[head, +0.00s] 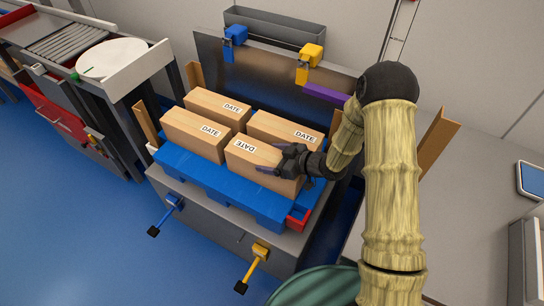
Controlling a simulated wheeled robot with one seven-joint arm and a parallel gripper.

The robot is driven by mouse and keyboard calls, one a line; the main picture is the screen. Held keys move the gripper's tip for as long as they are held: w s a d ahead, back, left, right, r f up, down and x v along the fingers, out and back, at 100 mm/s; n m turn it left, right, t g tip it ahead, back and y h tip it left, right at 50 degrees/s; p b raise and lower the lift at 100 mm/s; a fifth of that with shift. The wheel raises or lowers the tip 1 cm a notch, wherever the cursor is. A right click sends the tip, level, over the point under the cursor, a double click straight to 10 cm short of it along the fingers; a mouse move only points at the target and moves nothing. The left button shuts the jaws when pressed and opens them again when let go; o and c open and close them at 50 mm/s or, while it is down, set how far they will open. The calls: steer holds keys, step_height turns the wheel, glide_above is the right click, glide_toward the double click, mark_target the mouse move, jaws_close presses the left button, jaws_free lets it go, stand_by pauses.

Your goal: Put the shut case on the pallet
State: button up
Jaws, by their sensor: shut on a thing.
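Several brown cardboard cases with white DATE labels stand in two rows on the blue pallet (215,185). One is at the back left (222,103), one at the front left (195,137), one at the back right (285,133), and the front right case (250,158) is at my gripper. All their visible tops look shut. My gripper (275,165) is shut on the front right case, near its right end. The case sits on the pallet or just above it; I cannot tell which. My gripper hides part of its top and side.
The pallet rests on a grey stand with a blue handle (172,203) and a yellow handle (260,251). Brown corner posts (440,138) and a dark back panel (270,80) surround it. A roller conveyor (65,40) and round white disc (110,58) are left; a grey worktop (460,215) is right.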

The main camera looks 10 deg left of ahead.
steer(key=o, duration=2)
steer(key=shift+c, duration=0.2)
steer(key=shift+r, duration=0.2)
steer(key=p+v, duration=0.1)
steer(key=v, duration=1.1)
steer(key=shift+p, duration=0.35)
